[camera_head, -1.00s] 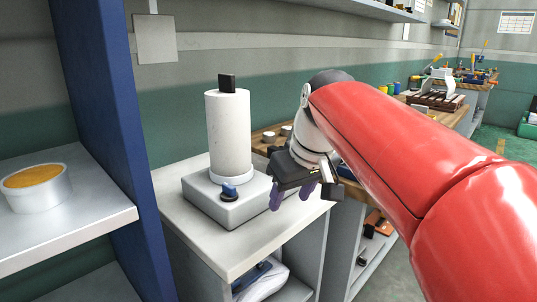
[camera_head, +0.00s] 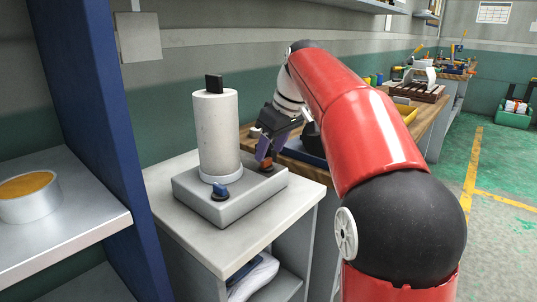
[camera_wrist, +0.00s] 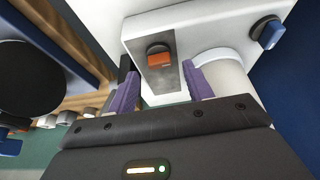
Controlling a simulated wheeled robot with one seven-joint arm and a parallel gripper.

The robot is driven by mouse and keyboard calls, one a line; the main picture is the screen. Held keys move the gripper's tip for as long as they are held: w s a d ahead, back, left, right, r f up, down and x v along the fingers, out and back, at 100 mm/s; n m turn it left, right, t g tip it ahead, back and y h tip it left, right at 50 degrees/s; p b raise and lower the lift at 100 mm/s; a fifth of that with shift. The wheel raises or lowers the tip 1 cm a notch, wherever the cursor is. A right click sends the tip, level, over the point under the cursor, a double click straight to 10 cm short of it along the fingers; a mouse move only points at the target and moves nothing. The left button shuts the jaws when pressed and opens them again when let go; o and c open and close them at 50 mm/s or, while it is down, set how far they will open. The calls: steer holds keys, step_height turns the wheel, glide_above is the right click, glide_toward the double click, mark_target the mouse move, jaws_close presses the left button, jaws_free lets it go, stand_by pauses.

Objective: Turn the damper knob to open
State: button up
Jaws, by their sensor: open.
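The extruder unit is a grey base box (camera_head: 228,206) with a tall white cylinder (camera_head: 217,135) on it. Two knobs sit on the box: a blue knob (camera_head: 220,191) at the front and an orange knob (camera_head: 266,166) at the right. No label shows which one is the damper. My gripper (camera_head: 269,151) is open, its purple fingers pointing down above the orange knob. In the wrist view the orange knob (camera_wrist: 160,58) appears between the open fingers (camera_wrist: 160,76), with gaps on both sides. The blue knob (camera_wrist: 269,33) lies outside them, at upper right.
The box stands on a white-topped cabinet (camera_head: 233,249). A blue shelf post (camera_head: 95,110) and a shelf with a round tin (camera_head: 27,198) are at left. A wooden bench (camera_head: 300,165) with a blue tray lies behind my gripper.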

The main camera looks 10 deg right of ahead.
mark_target(266, 164)
steer(key=shift+x, duration=1.35)
steer(key=c, duration=1)
steer(key=m, duration=0.2)
steer(key=m+h, duration=0.1)
steer(key=m, duration=0.1)
steer(key=shift+s+a+t+h, duration=0.1)
steer(key=shift+a+t+h, duration=0.05)
steer(key=shift+t+h, duration=0.2)
steer(key=m, duration=0.2)
steer(key=m+h, duration=0.1)
steer(key=m, duration=0.1)
steer(key=shift+a+m+h, duration=0.1)
steer(key=shift+m+h, duration=0.15)
steer(key=shift+m, duration=0.05)
